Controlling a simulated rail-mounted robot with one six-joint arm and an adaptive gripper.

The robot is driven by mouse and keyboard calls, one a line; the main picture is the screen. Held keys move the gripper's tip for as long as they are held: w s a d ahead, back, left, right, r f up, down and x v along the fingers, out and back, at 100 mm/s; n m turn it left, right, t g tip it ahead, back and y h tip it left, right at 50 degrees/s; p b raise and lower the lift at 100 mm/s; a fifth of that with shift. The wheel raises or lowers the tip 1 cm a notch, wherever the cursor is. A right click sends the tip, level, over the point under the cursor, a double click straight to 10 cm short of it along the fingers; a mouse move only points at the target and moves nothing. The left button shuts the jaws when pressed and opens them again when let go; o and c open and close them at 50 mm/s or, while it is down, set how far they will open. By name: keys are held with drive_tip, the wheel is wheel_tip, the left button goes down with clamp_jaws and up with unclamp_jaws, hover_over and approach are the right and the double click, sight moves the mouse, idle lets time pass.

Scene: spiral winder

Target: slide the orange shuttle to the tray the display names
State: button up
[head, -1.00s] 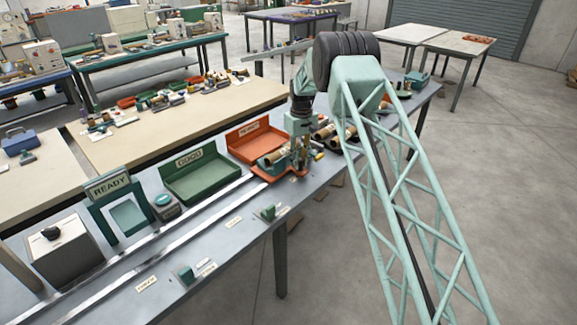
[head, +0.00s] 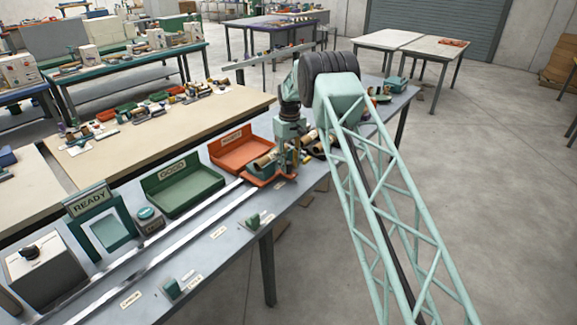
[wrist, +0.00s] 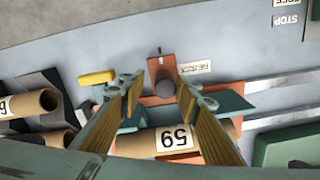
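The orange shuttle (head: 262,181) sits at the far end of the twin metal rails. A green tray (head: 186,193) is marked GOOD; an orange tray (head: 232,155) has a blurred label.
A round-topped button box (head: 149,218) stands between display and green tray. A grey box with a black knob (head: 45,275) is at left. Small green blocks (head: 172,288) line the bench's front edge. Several tubes (wrist: 45,102) lie past the shuttle. The rails (head: 160,255) toward the display look clear.

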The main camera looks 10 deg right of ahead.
drive_tip(key=shift+a+r, duration=0.1)
drive_tip(key=shift+a, duration=0.05)
drive_tip(key=shift+r, duration=0.2)
wheel_tip(320, 180, up, 11)
drive_tip(key=shift+r, duration=0.2)
idle(0.7)
drive_tip(key=shift+r, duration=0.1)
